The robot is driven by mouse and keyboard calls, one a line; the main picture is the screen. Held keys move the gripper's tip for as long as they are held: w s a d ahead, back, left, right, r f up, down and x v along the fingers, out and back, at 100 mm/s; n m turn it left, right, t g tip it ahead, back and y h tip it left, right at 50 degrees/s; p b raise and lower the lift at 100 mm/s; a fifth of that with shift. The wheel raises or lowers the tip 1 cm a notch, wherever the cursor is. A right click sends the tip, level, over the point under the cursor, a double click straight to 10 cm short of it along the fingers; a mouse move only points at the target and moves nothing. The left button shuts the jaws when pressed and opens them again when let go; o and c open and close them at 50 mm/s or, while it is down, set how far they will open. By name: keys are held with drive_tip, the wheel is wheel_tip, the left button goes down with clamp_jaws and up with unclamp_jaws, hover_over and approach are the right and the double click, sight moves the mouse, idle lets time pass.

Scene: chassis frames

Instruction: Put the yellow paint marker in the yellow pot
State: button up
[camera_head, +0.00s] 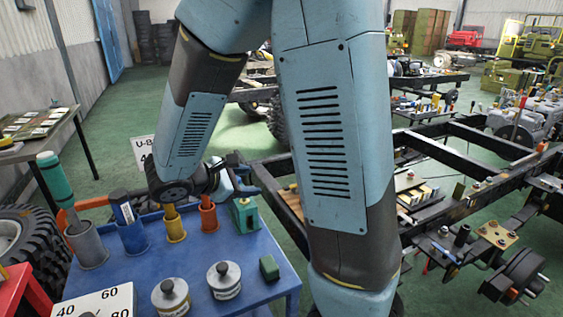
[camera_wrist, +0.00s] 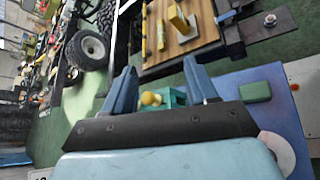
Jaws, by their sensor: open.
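My gripper (camera_head: 246,176) is open, above the back right of the blue table. In the wrist view its two blue fingers (camera_wrist: 162,82) stand apart. A small yellow, round-ended thing (camera_wrist: 150,99) shows between them, apparently the yellow paint marker seen nearly end on. A teal block (camera_wrist: 174,97) is beside it; a teal holder (camera_head: 244,216) also stands below my gripper in the head view. I cannot tell whether the fingers touch the marker. The yellow pot (camera_head: 175,229) stands left of the holder, with a narrower yellow-orange piece rising from it.
A red-orange pot (camera_head: 209,220), a blue pot (camera_head: 133,238) and a grey pot (camera_head: 88,247) with a green-topped tool stand nearby. Two metal weights (camera_head: 171,297) (camera_head: 224,281), a green block (camera_head: 269,267) and a number card (camera_head: 97,304) are in front. A chassis frame lies right.

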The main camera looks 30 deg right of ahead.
drive_tip(key=s+d+r+m+g+y, duration=0.35)
drive_tip(key=s+r+m+y, duration=0.2)
drive_tip(key=s+m, duration=0.35)
drive_tip(key=s+a+r+m+t+y, duration=0.1)
drive_tip(key=s+r+m+t+y, duration=0.4)
drive_tip(key=s+r+m+y, duration=0.1)
drive_tip(key=shift+s+a+r, duration=0.25)
drive_tip(key=shift+s+r, duration=0.05)
drive_tip(key=shift+r, duration=0.1)
drive_tip(key=shift+y, duration=0.25)
idle(0.4)
